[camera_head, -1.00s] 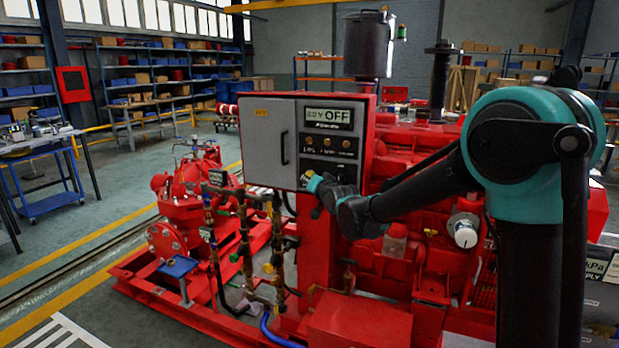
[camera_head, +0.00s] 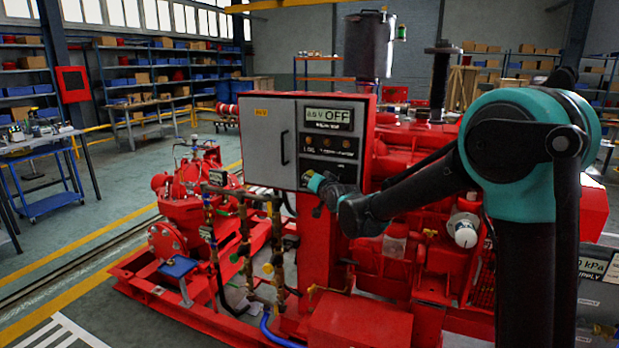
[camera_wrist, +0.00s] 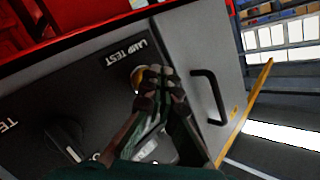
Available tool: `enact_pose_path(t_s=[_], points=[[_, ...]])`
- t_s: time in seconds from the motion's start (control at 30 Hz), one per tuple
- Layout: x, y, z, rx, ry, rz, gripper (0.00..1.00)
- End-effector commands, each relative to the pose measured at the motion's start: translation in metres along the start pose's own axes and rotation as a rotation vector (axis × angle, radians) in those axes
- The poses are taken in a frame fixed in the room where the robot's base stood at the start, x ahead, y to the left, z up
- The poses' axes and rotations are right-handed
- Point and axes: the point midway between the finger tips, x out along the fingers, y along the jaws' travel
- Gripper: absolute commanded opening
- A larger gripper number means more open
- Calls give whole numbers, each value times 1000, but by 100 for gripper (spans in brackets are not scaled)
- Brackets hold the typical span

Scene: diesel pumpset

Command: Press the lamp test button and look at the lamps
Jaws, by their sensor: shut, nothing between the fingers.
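In the wrist view, the LAMP TEST label (camera_wrist: 125,53) is beside a round brass-coloured button (camera_wrist: 137,77). My gripper (camera_wrist: 155,74) is shut and empty, its fingertips at the button and partly covering it. I cannot tell whether they touch or press it. My gripper (camera_head: 316,183) also shows at the panel's lower edge.
A dark rotary knob (camera_wrist: 66,134) is on the panel near the button. A black door handle (camera_wrist: 208,97) stands out on the other side of the fingers. The red engine (camera_head: 420,200) is right of the panel, and the red pump (camera_head: 195,185) is left and below.

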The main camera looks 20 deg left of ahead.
Motion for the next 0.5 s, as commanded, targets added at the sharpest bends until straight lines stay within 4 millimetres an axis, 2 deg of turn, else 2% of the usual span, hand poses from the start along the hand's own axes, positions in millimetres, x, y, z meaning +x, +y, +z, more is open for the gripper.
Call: enact_pose_path(t_s=[0.5], points=[[4,2,-2,0,0,0,0]])
